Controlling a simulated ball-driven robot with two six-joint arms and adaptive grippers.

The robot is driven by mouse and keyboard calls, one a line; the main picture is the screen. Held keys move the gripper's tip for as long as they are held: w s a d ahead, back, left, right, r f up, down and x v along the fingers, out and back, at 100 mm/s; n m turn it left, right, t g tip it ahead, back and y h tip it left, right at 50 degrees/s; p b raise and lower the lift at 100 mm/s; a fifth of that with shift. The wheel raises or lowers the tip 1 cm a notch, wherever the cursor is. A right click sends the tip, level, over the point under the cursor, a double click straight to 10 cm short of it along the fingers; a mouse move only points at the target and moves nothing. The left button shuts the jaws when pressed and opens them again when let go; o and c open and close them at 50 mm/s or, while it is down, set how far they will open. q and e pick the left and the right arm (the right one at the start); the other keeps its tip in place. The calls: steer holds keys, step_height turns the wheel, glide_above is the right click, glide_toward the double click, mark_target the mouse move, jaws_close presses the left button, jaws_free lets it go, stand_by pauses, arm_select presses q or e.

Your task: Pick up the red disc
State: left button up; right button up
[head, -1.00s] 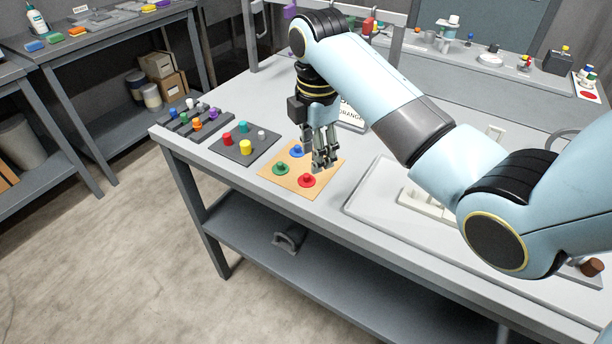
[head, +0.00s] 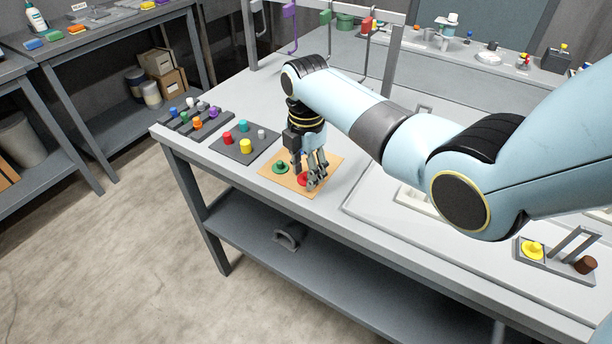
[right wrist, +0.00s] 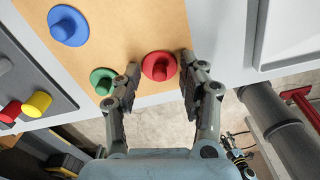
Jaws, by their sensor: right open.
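The red disc (head: 302,180) lies on a tan board (head: 272,174) near the table's front edge, partly hidden by my right gripper (head: 313,184) in the head view. In the right wrist view the red disc (right wrist: 159,66) with its raised knob lies ahead of the open fingers of my right gripper (right wrist: 162,92), nearer the right finger. Nothing is between the fingertips that I can see as held. A green disc (right wrist: 103,80) is just beyond the left finger. A blue disc (right wrist: 68,26) is farther up-left. My left gripper is not in view.
A dark board (head: 238,158) with coloured cylinders is left of the tan board. A rack of coloured pegs (head: 192,120) stands behind it. A pale tray (head: 365,205) is to the right. A yellow piece (head: 533,248) sits in a grey holder at far right.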

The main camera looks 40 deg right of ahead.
steer(key=shift+f, duration=0.2)
steer(key=c, duration=0.6)
steer(key=shift+c, duration=0.2)
